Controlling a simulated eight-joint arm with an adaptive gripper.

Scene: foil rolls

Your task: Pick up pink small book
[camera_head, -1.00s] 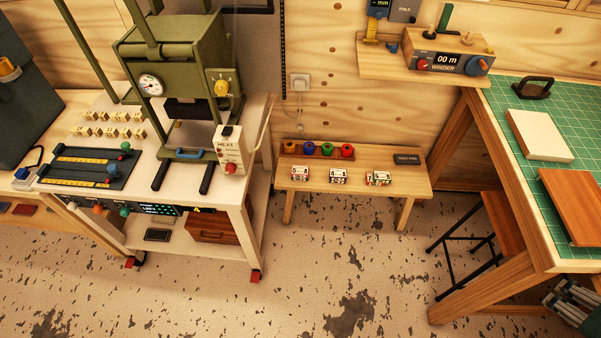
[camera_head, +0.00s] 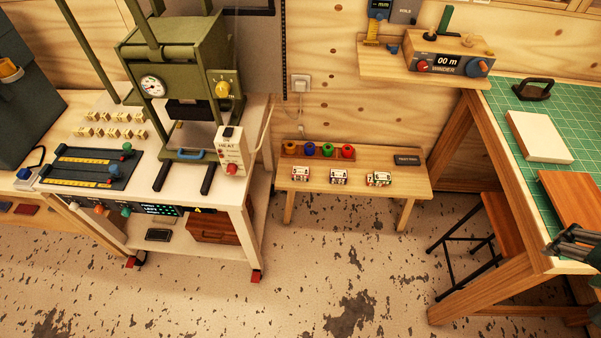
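I see no book that is clearly pink. A small dark red flat item (camera_head: 27,209), possibly a book, lies on the low shelf at the far left; its type is unclear. A cream-white book or block (camera_head: 540,136) and a brown board or book (camera_head: 570,195) lie on the green cutting mat at the right. My gripper (camera_head: 570,240) shows only in part at the right edge, its grey fingers over the near part of the mat and brown board. It is far from the dark red item. Whether it is open or shut is unclear.
A green press (camera_head: 180,55) stands on a white cart (camera_head: 250,235) at the left. A low wooden bench (camera_head: 400,185) with coloured pots and small boxes is in the middle. A stool (camera_head: 500,225) is partly under the right table. The front floor is clear.

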